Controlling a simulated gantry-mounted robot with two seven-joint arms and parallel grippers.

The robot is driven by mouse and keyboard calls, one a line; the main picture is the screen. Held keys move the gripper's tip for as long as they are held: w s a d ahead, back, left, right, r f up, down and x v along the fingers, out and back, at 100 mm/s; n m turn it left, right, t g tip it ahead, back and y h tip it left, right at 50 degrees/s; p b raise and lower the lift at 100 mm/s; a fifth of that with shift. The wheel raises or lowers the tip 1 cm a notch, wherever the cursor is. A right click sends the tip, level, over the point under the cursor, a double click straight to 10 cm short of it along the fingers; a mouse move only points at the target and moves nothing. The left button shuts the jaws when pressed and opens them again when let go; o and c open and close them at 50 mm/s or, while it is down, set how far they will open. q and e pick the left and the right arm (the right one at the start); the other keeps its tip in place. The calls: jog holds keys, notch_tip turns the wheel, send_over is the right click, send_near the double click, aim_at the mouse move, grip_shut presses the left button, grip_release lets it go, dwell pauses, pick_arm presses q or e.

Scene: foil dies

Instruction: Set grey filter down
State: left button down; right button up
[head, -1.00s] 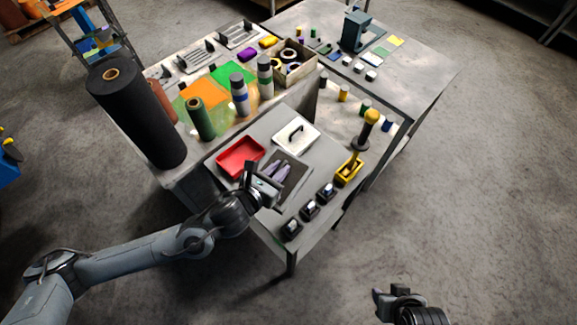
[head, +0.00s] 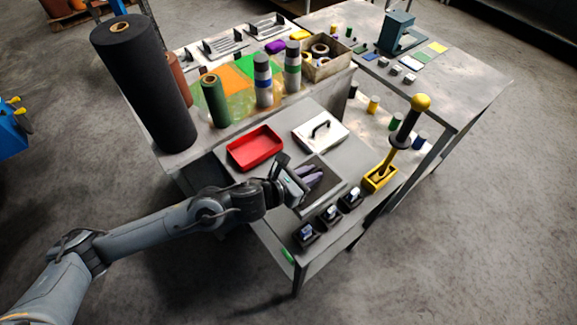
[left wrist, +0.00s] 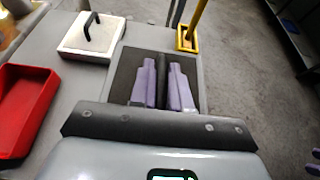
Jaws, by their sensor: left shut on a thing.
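My left gripper (head: 314,176) points into a grey, dark-floored tray (head: 335,193) on the near table. Its lavender fingers also show in the left wrist view (left wrist: 163,90), one on each side of a thin dark strip. They are shut on this strip, which seems to be the grey filter (left wrist: 162,80) seen edge-on. Most of it is hidden between the fingers, and I cannot tell whether it touches the tray floor. My right gripper is out of the head view; lavender tips at the lower right edge of the left wrist view seem to be its own (left wrist: 315,160).
A red tray (head: 255,148) lies left of the grey one. A white lid with a black handle (head: 320,132) lies behind. A yellow-knobbed tool stands in a yellow holder (head: 380,178) to the right. Black holders (head: 330,215) line the front. Rolls (head: 215,100) stand on the raised left shelf.

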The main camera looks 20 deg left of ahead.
pick_arm(q)
jog(key=shift+w+a+f, duration=0.75)
jog(key=shift+a+f, duration=0.7)
jog(key=shift+f, duration=0.2)
jog(key=shift+w+a+f, duration=0.75)
jog(key=shift+a+f, duration=0.75)
jog(key=shift+f, duration=0.1)
jog(key=shift+w+a+f, duration=0.75)
jog(key=shift+a+f, duration=0.7)
jog(key=shift+f, duration=0.2)
jog(key=shift+f+b, duration=0.2)
jog(key=shift+b, duration=0.2)
jog(key=c, duration=1.1)
grip_release()
jog(key=shift+r, duration=0.1)
